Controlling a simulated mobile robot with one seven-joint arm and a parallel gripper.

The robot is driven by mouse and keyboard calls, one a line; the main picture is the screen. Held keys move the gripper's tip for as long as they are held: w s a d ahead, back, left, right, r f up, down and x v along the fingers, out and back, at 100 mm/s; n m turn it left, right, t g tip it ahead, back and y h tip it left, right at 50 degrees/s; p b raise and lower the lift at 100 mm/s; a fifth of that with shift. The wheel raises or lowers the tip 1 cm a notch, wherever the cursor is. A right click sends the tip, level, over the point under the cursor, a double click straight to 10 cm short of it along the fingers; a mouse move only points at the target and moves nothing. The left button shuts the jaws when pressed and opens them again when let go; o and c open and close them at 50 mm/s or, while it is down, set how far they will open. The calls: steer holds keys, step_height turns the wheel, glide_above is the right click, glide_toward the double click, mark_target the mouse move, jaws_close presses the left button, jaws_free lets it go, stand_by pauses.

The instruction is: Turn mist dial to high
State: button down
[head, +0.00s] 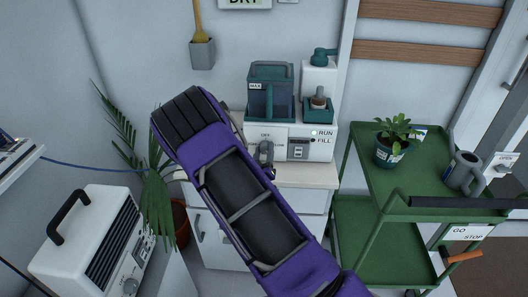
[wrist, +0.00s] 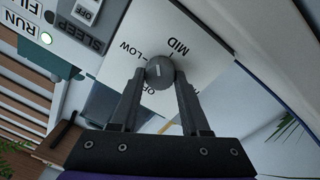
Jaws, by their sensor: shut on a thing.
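The mist dial is a round grey knob (wrist: 160,70) on a white panel, seen in the wrist view. The words OFF, LOW and MID are printed around it; OFF is partly covered by a finger. My gripper (wrist: 160,78) is shut on the knob, one finger on each side. Which label the knob points to is too small to tell. In the head view the white misting machine (head: 318,147) stands on a cabinet with a teal tank (head: 270,95) on top. My gripper (head: 265,152) is at its front left, and my purple arm hides part of it.
A palm (head: 158,205) and white heater (head: 90,245) stand left.

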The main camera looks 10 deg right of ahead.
steer(key=m, duration=0.6)
steer(key=shift+d+r+m, duration=0.1)
steer(key=shift+m, duration=0.2)
steer(key=m, duration=0.6)
steer(key=shift+d+g, duration=0.1)
steer(key=shift+g, duration=0.2)
steer(key=m, duration=0.3)
steer(key=shift+m, duration=0.4)
steer(key=m, duration=0.3)
steer(key=shift+d+m, duration=0.1)
steer(key=shift+m, duration=0.2)
steer(key=m, duration=0.5)
steer(key=shift+s+m+y, duration=0.1)
steer(key=shift+m+y, duration=0.2)
steer(key=shift+y, duration=0.1)
steer(key=shift+c, duration=1.9)
jaws_free()
